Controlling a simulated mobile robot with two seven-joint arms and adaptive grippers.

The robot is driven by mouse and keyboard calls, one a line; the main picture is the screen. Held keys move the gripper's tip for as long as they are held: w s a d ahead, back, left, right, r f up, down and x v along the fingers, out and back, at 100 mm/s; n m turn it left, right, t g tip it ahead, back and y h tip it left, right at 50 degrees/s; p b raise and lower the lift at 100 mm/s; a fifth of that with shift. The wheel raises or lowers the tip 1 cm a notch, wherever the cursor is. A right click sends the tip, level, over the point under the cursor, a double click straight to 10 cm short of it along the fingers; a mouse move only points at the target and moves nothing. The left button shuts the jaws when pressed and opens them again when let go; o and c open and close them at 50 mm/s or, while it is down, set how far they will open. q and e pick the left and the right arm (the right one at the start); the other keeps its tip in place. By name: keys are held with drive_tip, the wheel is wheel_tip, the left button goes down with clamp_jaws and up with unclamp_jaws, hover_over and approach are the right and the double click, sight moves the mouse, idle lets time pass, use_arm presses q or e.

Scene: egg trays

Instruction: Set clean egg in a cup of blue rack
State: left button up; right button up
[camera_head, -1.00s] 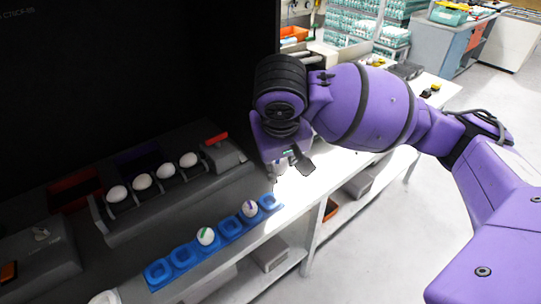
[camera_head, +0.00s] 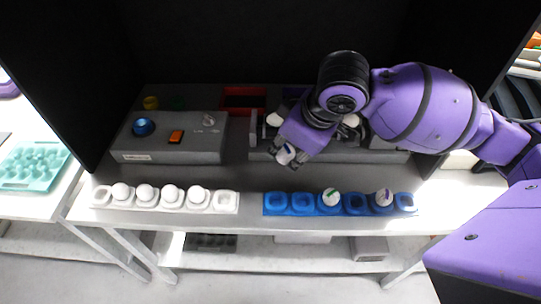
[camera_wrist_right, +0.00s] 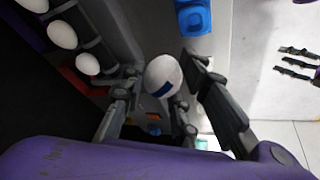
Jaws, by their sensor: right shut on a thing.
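My right gripper (camera_head: 287,156) is shut on a white egg (camera_head: 285,154) with a blue mark, held in the air in front of the machine. The egg (camera_wrist_right: 163,76) shows between the fingers in the right wrist view. The blue rack (camera_head: 315,210) lies to the right of and nearer than the gripper. Its third cup from the left holds a green-marked egg (camera_head: 331,197), and its fifth a purple-marked egg (camera_head: 383,197). The other cups are empty.
A white rack (camera_head: 213,209) with several white eggs and empty end cups stands left of the blue rack. Behind are a grey control box (camera_head: 170,152) and rollers with white eggs (camera_wrist_right: 62,35). A teal egg tray (camera_head: 35,165) is at far left.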

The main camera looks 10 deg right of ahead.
drive_tip(key=f+n, duration=0.1)
drive_tip(key=n, duration=0.1)
drive_tip(key=a+f+n+g+y, duration=0.1)
drive_tip(key=n, duration=0.1)
drive_tip(key=f+n+y+b, duration=0.1)
drive_tip(key=f+n, duration=0.1)
drive_tip(key=shift+s+a+n+g, duration=0.15)
drive_tip(key=shift+s+n+g, duration=0.15)
drive_tip(key=shift+n+g, duration=0.1)
drive_tip(key=f+n+b, duration=0.1)
drive_tip(key=f, duration=0.1)
drive_tip(key=f+n+g+b, duration=0.1)
drive_tip(key=f+n, duration=0.1)
drive_tip(key=f+n+g+b, duration=0.1)
drive_tip(key=f+n+b, duration=0.1)
drive_tip(key=shift+s+a+f+y, duration=0.25)
drive_tip(key=shift+a+f+y, duration=0.05)
drive_tip(key=shift+a+f, duration=0.1)
drive_tip(key=shift+f, duration=0.7)
drive_tip(key=shift+w+f, duration=0.1)
drive_tip(key=shift+f, duration=0.5)
use_arm(q)
drive_tip(key=shift+y, duration=0.3)
drive_tip(key=f, duration=0.1)
drive_tip(key=s+a+f, duration=0.1)
drive_tip(key=f, duration=0.2)
drive_tip(key=shift+s+a+f, duration=0.2)
drive_tip(key=shift+a+f, duration=0.05)
drive_tip(key=shift+a, duration=0.1)
